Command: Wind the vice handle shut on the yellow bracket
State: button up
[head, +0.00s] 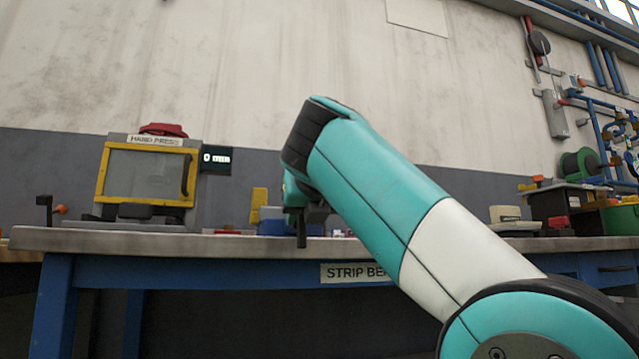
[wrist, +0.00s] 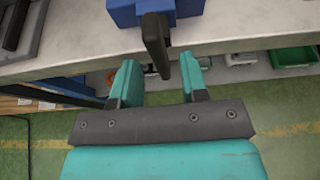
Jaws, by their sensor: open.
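The blue vice (head: 275,222) sits on the bench near its front edge, and its blue body shows at the top of the wrist view (wrist: 188,7). The yellow bracket (head: 258,200) stands upright at the vice's left side in the head view; it is not seen in the wrist view. The dark vice handle (wrist: 156,42) sticks out from the vice past the bench edge. My gripper (wrist: 158,76) is open, one teal finger on each side of the handle's end, with gaps on both sides. In the head view my arm's end partly hides the vice.
The bench (head: 180,242) has a blue frame. A yellow-framed press (head: 147,173) stands at the left, beside a display reading 0 mm (head: 216,159). Bins (head: 603,217) stand at the right. A green crate (wrist: 292,57) lies below the bench edge.

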jog(key=v, duration=1.5)
jog(key=shift+s+r, duration=0.25)
jog(key=shift+d, duration=0.1)
jog(key=w+d+n+g+h+p, duration=0.1)
jog(key=w+d+n+p, duration=0.4)
jog(key=n, duration=1)
notch_tip(320, 180, down, 10)
jog(key=s+d+n+g+p, duration=0.15)
jog(key=n+g+p, duration=0.35)
jog(key=n, duration=0.5)
jog(key=s+d+f+n+g+y+p, duration=0.1)
jog(key=s+d+f+n+g+p, duration=0.3)
jog(key=s+f+n, duration=0.55)
jog(key=s+d+f+n+g+y+p, duration=0.1)
jog(key=s+d+f+n+g+p, duration=0.35)
jog(key=s, duration=0.85)
notch_tip(320, 180, up, 36)
jog(key=a+t+p, duration=0.1)
jog(key=p, duration=3.6)
jog(key=shift+s+a+n, duration=0.2)
jog(key=shift+s+n, duration=0.1)
